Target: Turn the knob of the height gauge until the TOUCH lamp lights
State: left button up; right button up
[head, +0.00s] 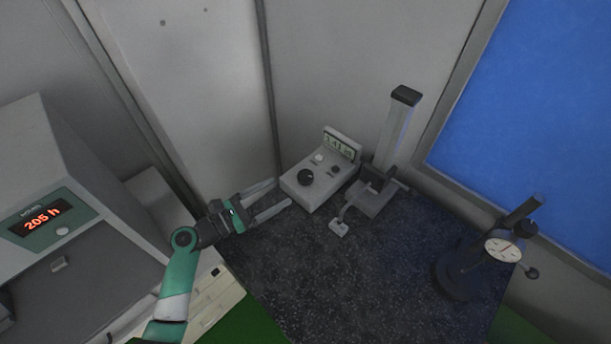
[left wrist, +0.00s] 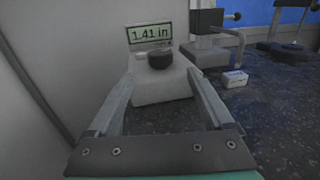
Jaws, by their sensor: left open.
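The height gauge has a pale control box (head: 315,192) with a black round knob (head: 305,178) on top. The knob also shows in the left wrist view (left wrist: 160,60), between my fingers and beyond their tips. The box's display (head: 340,146) reads 1.41 in. A small white round part (head: 319,158) and a small dark one (head: 335,170) sit by the display; their labels are too small to read, and neither glows. The gauge's column (head: 393,132) stands on the right. My left gripper (head: 283,192) is open and empty, its tips near the box's left side, apart from the knob.
A dial indicator on a stand (head: 503,249) stands at the right of the dark speckled slab (head: 340,290). A small pale block (head: 338,228) lies before the gauge. Walls close off the back.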

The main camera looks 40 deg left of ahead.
aim_at(302, 183)
pick_arm(q)
jog(key=w, duration=0.3)
jog(key=w+d+b, duration=0.1)
jog(key=w, duration=0.2)
jog(key=w+d, duration=0.1)
jog(key=w, duration=0.3)
jog(key=shift+w, duration=0.1)
jog(key=shift+c, duration=0.2)
grip_shut()
jog(key=shift+r+n+y+p, duration=0.15)
jog(key=shift+n+y+p, duration=0.25)
jog(key=shift+y+p, duration=0.2)
jog(key=n+y+p, duration=0.1)
jog(key=y+p, duration=0.1)
jog(key=shift+d+n+y, duration=0.1)
jog(key=shift+n+y, duration=0.3)
jog(key=n+y+p, duration=0.1)
jog(key=y+p, duration=0.1)
jog(key=shift+n+y, duration=0.4)
jog(key=shift+n+g+y+p, duration=0.3)
jog(key=shift+n+y, duration=0.5)
jog(key=shift+y, duration=0.4)
jog(key=shift+f, duration=0.2)
